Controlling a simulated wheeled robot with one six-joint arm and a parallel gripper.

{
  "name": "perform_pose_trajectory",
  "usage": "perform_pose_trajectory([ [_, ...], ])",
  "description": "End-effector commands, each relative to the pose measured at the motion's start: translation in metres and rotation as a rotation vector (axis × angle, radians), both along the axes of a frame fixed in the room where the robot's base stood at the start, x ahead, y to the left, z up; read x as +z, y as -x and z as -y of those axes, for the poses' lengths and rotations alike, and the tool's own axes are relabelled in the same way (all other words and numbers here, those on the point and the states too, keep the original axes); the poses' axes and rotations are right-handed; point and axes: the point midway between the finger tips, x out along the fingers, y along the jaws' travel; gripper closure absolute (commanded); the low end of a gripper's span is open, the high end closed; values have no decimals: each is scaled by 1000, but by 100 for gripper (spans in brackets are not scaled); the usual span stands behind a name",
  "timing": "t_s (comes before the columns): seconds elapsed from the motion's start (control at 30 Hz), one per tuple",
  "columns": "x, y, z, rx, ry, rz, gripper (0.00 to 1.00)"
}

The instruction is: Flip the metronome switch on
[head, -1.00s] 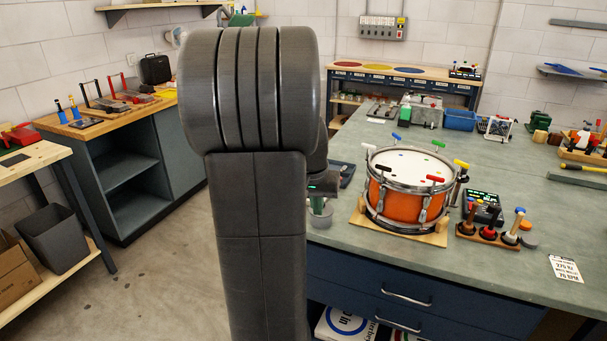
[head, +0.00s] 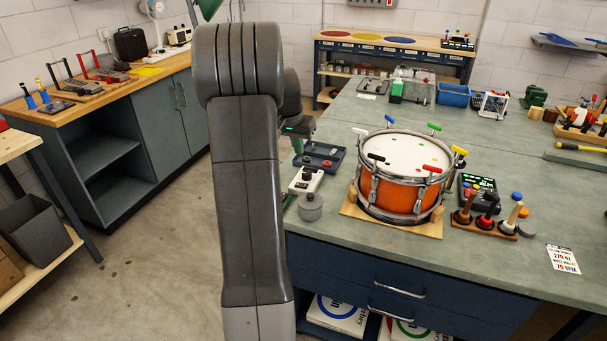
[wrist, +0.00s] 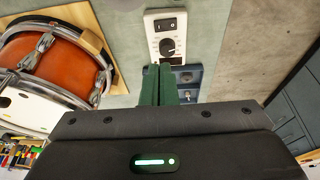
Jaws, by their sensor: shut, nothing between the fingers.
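A white box with a black dial and a black rocker switch, which looks like the metronome (head: 305,181), stands on the bench left of the drum. It also shows at the top of the wrist view (wrist: 154,48), with the rocker switch (wrist: 166,24) beyond the dial (wrist: 168,46). I cannot tell which way the switch is set. My gripper (wrist: 160,68) is shut and empty, its green fingers together. Its tips are just short of the box's dial end in the picture; the height gap is unclear. In the head view, my arm hides most of the gripper.
An orange drum (head: 394,188) with coloured keys stands close right of the box. A blue tray (head: 337,156) lies behind the box, and a grey cylinder (head: 310,208) stands in front. A dark device with a green display (head: 466,182) and a mallet rack (head: 484,224) are farther right.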

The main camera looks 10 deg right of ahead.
Motion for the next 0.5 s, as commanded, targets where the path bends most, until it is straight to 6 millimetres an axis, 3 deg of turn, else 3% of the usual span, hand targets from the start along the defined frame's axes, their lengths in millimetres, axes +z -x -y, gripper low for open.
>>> perform_pose_trajectory([
  [0.17, -17, -3, 3, -1, 0, -6, 100],
  [0.5, -83, -17, 17, 1, 0, -6, 100],
])
